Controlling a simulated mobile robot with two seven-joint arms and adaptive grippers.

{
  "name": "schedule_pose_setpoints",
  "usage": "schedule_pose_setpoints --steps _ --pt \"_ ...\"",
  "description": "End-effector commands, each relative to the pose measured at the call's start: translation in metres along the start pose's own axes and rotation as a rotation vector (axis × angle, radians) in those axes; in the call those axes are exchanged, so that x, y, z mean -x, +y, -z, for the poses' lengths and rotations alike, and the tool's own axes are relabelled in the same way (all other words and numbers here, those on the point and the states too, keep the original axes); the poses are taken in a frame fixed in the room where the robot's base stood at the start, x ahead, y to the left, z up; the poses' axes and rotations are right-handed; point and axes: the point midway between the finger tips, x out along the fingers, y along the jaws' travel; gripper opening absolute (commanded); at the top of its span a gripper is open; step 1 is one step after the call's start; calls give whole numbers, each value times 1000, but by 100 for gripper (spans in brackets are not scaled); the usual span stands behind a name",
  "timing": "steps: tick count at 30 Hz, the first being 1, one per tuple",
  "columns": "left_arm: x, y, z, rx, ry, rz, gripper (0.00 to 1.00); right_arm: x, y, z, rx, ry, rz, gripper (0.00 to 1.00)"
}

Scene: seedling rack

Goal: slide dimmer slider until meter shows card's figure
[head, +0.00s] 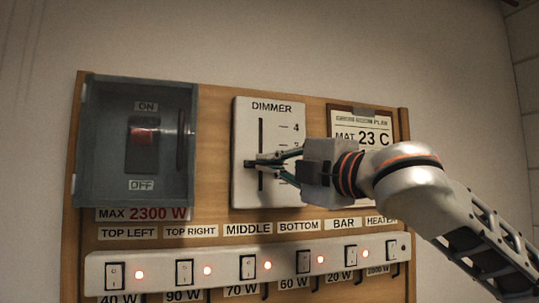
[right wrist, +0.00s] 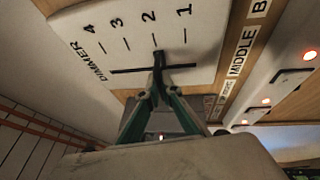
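The white dimmer plate (head: 243,120) is mounted on the wooden board, with a vertical dark slot and a number scale. My right gripper (head: 262,161) reaches in from the right and its fingertips meet at the slot. In the right wrist view the fingers (right wrist: 158,62) close together on the small dark slider knob, near mark 2; the knob is mostly hidden. The card (head: 362,122) to the right of the dimmer reads "MAT 23 C"; its lower part is hidden behind my gripper. No meter reading can be made out. My left gripper is not in view.
A strip of labelled rocker switches (head: 225,268) with lit red lamps runs below. Bare wall surrounds the board.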

Motion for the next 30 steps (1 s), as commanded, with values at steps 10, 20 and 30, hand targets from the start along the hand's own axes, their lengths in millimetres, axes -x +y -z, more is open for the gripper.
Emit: schedule_pose_setpoints --steps 10,20,30 --pt "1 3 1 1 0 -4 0 0 2 0 -1 0 0 23" --pt "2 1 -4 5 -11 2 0 3 2 0 0 0 0 23" --pt "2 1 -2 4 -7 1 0 59 2 -1 2 -1 -2 23"
